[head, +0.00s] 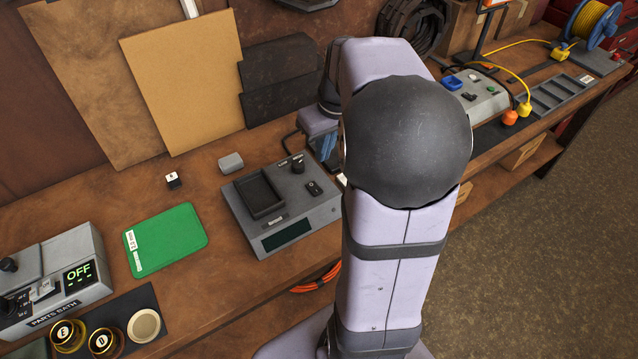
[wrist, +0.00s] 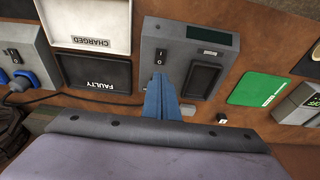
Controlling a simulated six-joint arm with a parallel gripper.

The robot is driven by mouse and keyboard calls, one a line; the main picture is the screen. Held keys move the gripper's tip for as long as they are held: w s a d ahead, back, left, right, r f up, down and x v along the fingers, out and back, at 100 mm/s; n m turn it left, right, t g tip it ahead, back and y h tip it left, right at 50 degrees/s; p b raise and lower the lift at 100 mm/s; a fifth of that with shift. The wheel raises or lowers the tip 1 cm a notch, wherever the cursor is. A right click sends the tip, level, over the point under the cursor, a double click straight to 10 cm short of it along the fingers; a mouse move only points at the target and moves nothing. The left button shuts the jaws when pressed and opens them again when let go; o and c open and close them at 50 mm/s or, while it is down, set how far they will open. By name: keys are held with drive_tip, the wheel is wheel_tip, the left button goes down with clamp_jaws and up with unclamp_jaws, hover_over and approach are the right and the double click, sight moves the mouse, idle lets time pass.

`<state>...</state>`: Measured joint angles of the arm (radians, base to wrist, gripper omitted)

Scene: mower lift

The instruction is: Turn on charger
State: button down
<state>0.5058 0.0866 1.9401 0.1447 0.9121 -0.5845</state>
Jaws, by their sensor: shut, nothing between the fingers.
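The charger (head: 272,229) is a grey box on the wooden bench, with an empty dark cradle (head: 260,193), a black knob (head: 297,165), a rocker switch (head: 314,187) and a dark, blank display (head: 287,234). In the wrist view the charger (wrist: 180,47) appears upside down, with its switch (wrist: 161,55) marked I and O. My gripper (wrist: 160,77) has blue fingers, shut and empty. The fingertips appear just below the switch in that view; whether they touch the charger I cannot tell. In the head view the blue fingers (head: 328,147) are partly hidden behind my arm.
A green mat (head: 166,239) lies left of the charger, and a parts bath reading OFF (head: 50,277) stands farther left. The wrist view shows trays marked CHARGED (wrist: 87,42) and FAULTY (wrist: 93,84) beside the charger. A small grey block (head: 231,162) sits behind it.

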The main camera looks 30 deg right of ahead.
drive_tip(key=shift+f, duration=0.1)
drive_tip(key=p, duration=0.3)
hover_over(318, 192)
wheel_tip(318, 192, down, 12)
drive_tip(key=shift+s+f, duration=0.1)
drive_tip(key=shift+f, duration=0.65)
drive_tip(key=shift+s+f, duration=0.1)
drive_tip(key=shift+s+f+b, duration=0.15)
drive_tip(key=shift+f+b, duration=0.35)
drive_tip(key=shift+b, duration=0.1)
drive_tip(key=shift+r+p, duration=0.25)
drive_tip(key=shift+p, duration=0.05)
drive_tip(key=shift+w+r, duration=0.15)
drive_tip(key=shift+w, duration=0.05)
